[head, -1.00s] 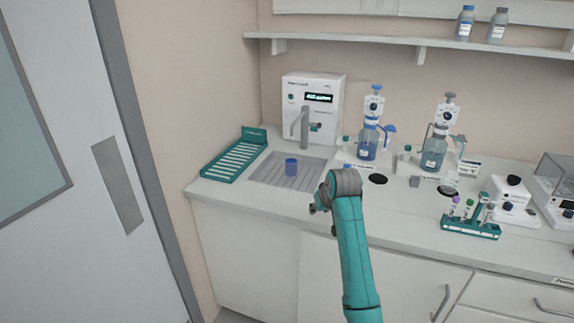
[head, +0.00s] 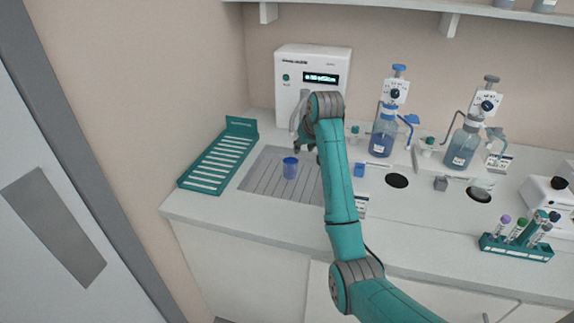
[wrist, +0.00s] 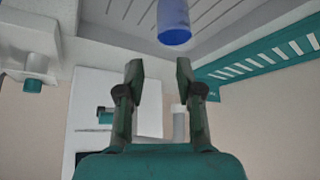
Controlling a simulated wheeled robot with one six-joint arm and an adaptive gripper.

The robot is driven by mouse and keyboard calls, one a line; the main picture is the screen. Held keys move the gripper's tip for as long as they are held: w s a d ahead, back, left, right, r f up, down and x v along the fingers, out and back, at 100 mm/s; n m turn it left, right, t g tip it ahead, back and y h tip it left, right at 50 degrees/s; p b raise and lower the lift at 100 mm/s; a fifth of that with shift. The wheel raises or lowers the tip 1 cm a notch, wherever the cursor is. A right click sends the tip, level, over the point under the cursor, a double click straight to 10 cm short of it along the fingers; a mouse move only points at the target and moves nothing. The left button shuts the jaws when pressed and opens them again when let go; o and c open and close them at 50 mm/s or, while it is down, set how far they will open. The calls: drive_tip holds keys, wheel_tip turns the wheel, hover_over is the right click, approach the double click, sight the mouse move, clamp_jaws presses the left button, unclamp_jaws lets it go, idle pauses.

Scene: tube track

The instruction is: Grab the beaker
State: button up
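The beaker (head: 290,168) is a small blue cup standing upright on the grey slatted drain area (head: 262,182) of the counter. It also shows at the top edge of the wrist view (wrist: 173,22), partly cut off. My gripper (head: 302,148) is above and just behind the beaker in the head view, partly hidden by my teal arm. In the wrist view my gripper (wrist: 158,72) has its two fingers apart with nothing between them. The beaker lies beyond the fingertips and does not touch them.
A white dispenser machine (head: 312,75) with a spout stands behind the drain area. A green slotted rack (head: 218,160) lies to its left. Bottles with pumps (head: 384,130) and a tube rack (head: 517,245) stand to the right. A shelf (head: 400,12) runs above.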

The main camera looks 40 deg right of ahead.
sight(291, 167)
drive_tip(key=x, duration=1)
drive_tip(key=shift+w+d+r, duration=0.15)
drive_tip(key=shift+d, duration=0.05)
clamp_jaws()
